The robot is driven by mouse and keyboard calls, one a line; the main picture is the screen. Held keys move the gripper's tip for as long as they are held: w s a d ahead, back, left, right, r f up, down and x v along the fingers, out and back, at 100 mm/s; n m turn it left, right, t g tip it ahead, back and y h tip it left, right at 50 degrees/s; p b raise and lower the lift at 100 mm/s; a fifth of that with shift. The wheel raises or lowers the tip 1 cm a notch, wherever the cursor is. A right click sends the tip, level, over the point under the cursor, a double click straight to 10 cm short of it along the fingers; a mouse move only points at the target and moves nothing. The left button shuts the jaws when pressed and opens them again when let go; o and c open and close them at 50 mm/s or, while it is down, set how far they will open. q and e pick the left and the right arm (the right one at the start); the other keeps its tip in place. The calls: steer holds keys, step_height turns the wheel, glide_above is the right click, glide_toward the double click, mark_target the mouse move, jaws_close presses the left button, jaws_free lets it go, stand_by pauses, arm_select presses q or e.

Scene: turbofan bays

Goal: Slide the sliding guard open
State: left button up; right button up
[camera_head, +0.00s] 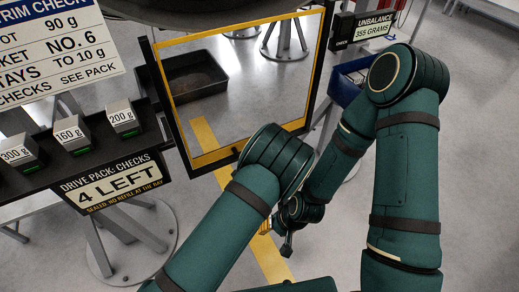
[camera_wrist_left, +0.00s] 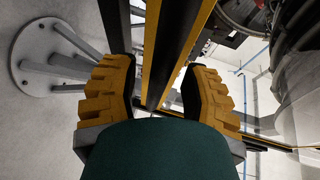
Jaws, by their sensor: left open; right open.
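The sliding guard is a clear panel in a yellow and black frame (camera_head: 240,152), standing upright in the middle of the head view. In the left wrist view, a yellow and black upright (camera_wrist_left: 160,55), apparently part of the guard's frame, runs between the fingers of my left gripper (camera_wrist_left: 158,92). That gripper is open, with a finger on either side and no clear contact. My left gripper is hidden in the head view. My right gripper (camera_head: 277,238) hangs low, below the guard, partly hidden by my left arm. It is small there; it looks open and empty.
A dark tray (camera_head: 193,82) shows through the panel. A shelf with labelled weights (camera_head: 72,133) and a "4 LEFT" sign (camera_head: 115,183) stands left of the guard.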

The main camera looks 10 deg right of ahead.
arm_select(q)
glide_toward(258, 120)
steer(key=x, duration=0.5)
steer(key=p+v, duration=0.3)
steer(key=v, duration=1.3)
steer(key=shift+d+p, duration=0.15)
steer(key=shift+p, duration=0.15)
stand_by(0.8)
steer(key=shift+f, duration=0.2)
